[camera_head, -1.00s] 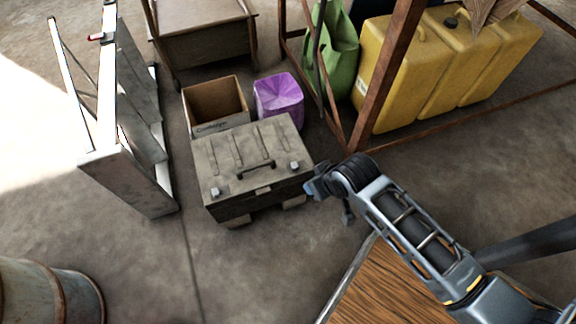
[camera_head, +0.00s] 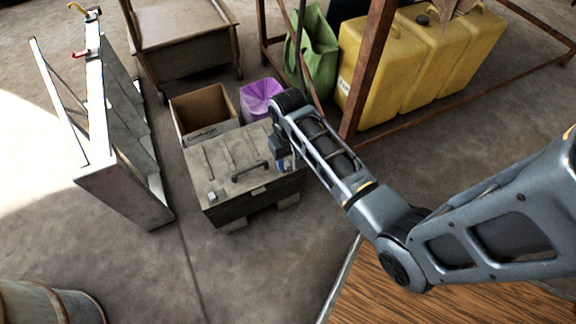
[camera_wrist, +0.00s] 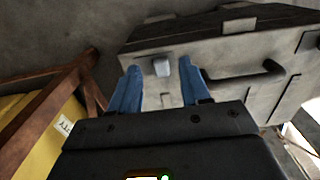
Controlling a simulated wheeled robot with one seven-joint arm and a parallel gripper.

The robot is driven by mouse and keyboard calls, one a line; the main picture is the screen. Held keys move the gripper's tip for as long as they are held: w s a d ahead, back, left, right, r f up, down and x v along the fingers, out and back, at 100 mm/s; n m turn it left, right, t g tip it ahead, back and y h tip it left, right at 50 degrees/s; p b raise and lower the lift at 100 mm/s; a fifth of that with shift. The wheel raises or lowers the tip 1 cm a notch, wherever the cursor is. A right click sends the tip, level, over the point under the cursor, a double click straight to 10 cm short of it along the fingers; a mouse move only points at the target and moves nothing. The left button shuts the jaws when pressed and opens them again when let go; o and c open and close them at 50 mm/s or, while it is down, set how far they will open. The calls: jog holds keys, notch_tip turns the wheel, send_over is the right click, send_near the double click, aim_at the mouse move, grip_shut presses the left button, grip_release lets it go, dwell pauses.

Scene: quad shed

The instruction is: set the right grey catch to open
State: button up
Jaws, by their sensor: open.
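A grey-brown lidded case (camera_head: 236,178) stands on the floor, with a dark handle (camera_head: 250,172) on its lid. In the head view the left grey catch (camera_head: 212,197) shows at the lid's front edge, and my arm hides the right catch. In the wrist view the right grey catch (camera_wrist: 162,67) shows as a small light block on the case (camera_wrist: 215,50). My gripper (camera_wrist: 158,76) is open, with its two blue fingers on either side of that catch. I cannot tell whether they touch it. In the head view my gripper (camera_head: 283,164) is over the lid's right side.
An open cardboard box (camera_head: 204,112) and a purple bin (camera_head: 261,98) stand just behind the case. Yellow canisters (camera_head: 415,65) sit inside a rusty frame (camera_head: 367,75) at the right. A grey metal frame (camera_head: 125,185) stands at the left. The floor in front is clear.

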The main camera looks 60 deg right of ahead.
aim_at(287, 165)
jog(key=shift+f+b, duration=0.4)
jog(key=shift+f, duration=0.9)
jog(key=shift+c, duration=0.4)
grip_shut()
